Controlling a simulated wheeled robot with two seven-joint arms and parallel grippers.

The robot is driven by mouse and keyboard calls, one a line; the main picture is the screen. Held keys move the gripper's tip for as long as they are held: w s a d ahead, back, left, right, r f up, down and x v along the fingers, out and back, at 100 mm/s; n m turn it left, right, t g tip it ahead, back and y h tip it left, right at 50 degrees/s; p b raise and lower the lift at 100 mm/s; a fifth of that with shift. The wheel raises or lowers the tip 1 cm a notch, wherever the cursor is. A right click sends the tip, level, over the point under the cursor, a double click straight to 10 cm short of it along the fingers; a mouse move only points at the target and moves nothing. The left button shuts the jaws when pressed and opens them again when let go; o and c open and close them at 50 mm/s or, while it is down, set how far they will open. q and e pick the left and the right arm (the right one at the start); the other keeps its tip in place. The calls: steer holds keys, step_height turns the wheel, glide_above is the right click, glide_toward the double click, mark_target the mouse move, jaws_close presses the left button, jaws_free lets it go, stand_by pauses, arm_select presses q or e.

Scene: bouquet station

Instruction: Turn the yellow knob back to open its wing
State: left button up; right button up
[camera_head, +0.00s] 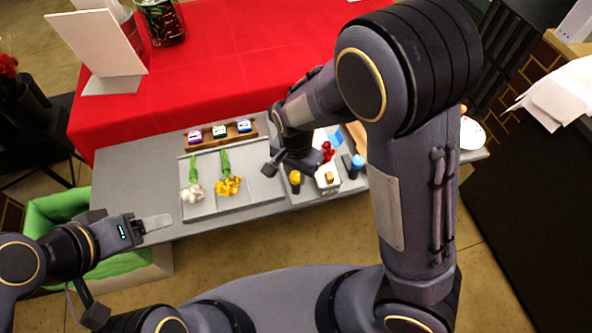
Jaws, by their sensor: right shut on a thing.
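The yellow knob (295,177) stands on a dark stem at the front of the grey station board, left of a white block. My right gripper (292,168) reaches down over it from above and is shut, as it appears, on the yellow knob. Its fingertips are partly hidden by its own body. Which panel is the knob's wing, and how far it is open, I cannot tell. My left gripper (155,223) is at the table's left front edge, away from the knob; its finger gap does not show clearly.
A blue knob (357,162) stands to the right, near a red flower (327,150). A white flower (192,192) and a yellow flower (229,186) lie on the grey panel (262,190). A wooden rack (222,133) with coloured pieces is behind. A green-lined bin (60,208) stands left.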

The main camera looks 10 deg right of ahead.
steer(key=shift+n, duration=0.3)
steer(key=n+b, duration=0.1)
steer(key=n, duration=0.3)
steer(key=n+b, duration=0.1)
steer(key=n, duration=0.4)
steer(key=n+b, duration=0.1)
steer(key=n, duration=0.3)
steer(key=shift+n+b, duration=0.4)
steer(key=shift+n, duration=1.8)
steer(key=o, duration=1)
steer(key=shift+c, duration=0.2)
steer(key=shift+r, duration=0.15)
